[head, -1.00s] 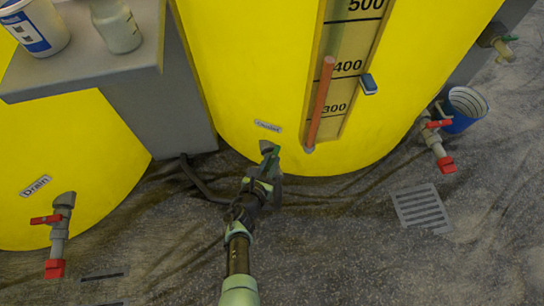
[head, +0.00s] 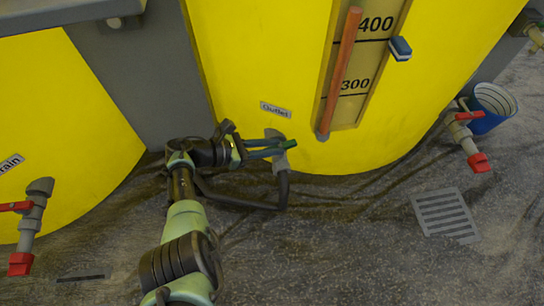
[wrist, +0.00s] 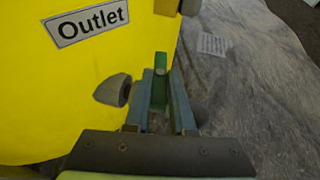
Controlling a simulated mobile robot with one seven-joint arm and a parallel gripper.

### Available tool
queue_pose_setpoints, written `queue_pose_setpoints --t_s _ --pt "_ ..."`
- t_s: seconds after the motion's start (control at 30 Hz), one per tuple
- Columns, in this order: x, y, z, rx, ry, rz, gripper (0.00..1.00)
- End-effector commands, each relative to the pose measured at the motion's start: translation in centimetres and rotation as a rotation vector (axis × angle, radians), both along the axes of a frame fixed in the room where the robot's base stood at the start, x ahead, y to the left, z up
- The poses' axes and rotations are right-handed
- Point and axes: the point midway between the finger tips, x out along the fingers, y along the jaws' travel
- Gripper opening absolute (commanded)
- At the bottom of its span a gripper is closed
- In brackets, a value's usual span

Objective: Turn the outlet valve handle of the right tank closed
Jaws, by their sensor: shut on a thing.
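The right tank (head: 245,60) is yellow and carries a label reading Outlet (head: 275,110), which also shows in the wrist view (wrist: 88,22). Below the label a grey outlet fitting (head: 277,165) comes out of the tank, and its stub shows in the wrist view (wrist: 114,90). My gripper (head: 268,150) reaches in from the left, across the front of the fitting. It is shut on the green outlet valve handle (head: 290,144), which points right. In the wrist view the handle (wrist: 160,70) lies between the two fingers. The valve body is partly hidden by the gripper.
A dark hose (head: 240,203) bends down from the outlet. A level gauge (head: 352,100) with an orange bar is to the right. A red-handled valve (head: 466,130) and a blue bucket (head: 492,110) stand farther right. A floor grate (head: 445,215) lies front right.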

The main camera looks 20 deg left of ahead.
Motion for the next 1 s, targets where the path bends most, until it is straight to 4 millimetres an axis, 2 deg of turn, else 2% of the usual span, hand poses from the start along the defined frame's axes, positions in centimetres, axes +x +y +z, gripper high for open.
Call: queue_pose_setpoints --t_s 0.03,0.43,1.0 --pt "0.25 0.45 -0.63 0.005 -0.006 -0.021 0.00" --pt "0.53 0.56 -0.28 0.004 -0.006 -0.182 0.00" --pt "0.50 0.56 0.20 0.005 -0.002 -0.228 0.00"
